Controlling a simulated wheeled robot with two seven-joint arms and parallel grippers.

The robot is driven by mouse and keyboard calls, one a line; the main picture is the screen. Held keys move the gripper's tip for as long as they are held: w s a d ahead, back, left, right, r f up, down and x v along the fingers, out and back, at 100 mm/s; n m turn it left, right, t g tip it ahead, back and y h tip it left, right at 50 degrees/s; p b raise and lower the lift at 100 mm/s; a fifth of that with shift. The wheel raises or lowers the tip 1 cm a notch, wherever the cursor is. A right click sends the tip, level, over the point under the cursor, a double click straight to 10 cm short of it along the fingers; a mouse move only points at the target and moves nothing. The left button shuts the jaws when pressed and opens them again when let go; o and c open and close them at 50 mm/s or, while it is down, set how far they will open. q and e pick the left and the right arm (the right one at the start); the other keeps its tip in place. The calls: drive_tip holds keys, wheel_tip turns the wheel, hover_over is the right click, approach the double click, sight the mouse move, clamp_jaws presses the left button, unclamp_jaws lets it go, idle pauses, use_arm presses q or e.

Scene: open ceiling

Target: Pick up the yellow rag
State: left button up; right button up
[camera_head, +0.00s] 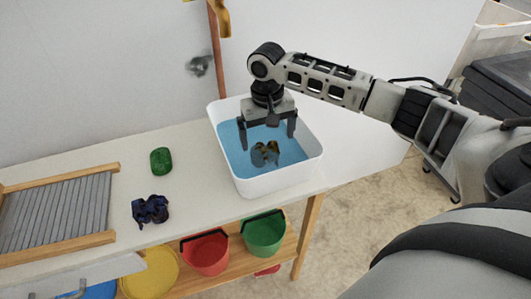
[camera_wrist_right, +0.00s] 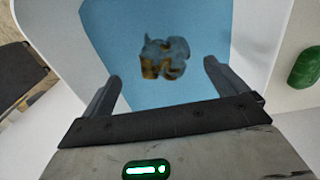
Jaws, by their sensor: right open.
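The yellow rag (camera_head: 267,152) lies crumpled in the white basin (camera_head: 276,182), which has a blue inside that looks like water. The rag shows yellow-brown and grey-blue patches. In the right wrist view the rag (camera_wrist_right: 165,59) lies beyond the fingertips, roughly midway between them. My right gripper (camera_head: 267,133) points down over the basin, open and empty, with its two fingers spread either side above the rag. I cannot tell the exact height of the fingertips over it. My left gripper is not in view.
A green lump (camera_head: 161,161) and a dark purple cloth (camera_head: 151,210) lie on the white table (camera_head: 195,205). A wood-framed washboard (camera_head: 58,213) is at the left. Red (camera_head: 206,252) and green (camera_head: 264,234) buckets stand on the shelf below. The basin walls surround the gripper.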

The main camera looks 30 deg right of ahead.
sight(266, 151)
drive_tip(key=f, duration=0.5)
drive_tip(key=shift+a+f, duration=0.15)
drive_tip(key=shift+a, duration=0.15)
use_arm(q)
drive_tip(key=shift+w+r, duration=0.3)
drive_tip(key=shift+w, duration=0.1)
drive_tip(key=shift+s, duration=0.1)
use_arm(e)
drive_tip(key=c, duration=1.1)
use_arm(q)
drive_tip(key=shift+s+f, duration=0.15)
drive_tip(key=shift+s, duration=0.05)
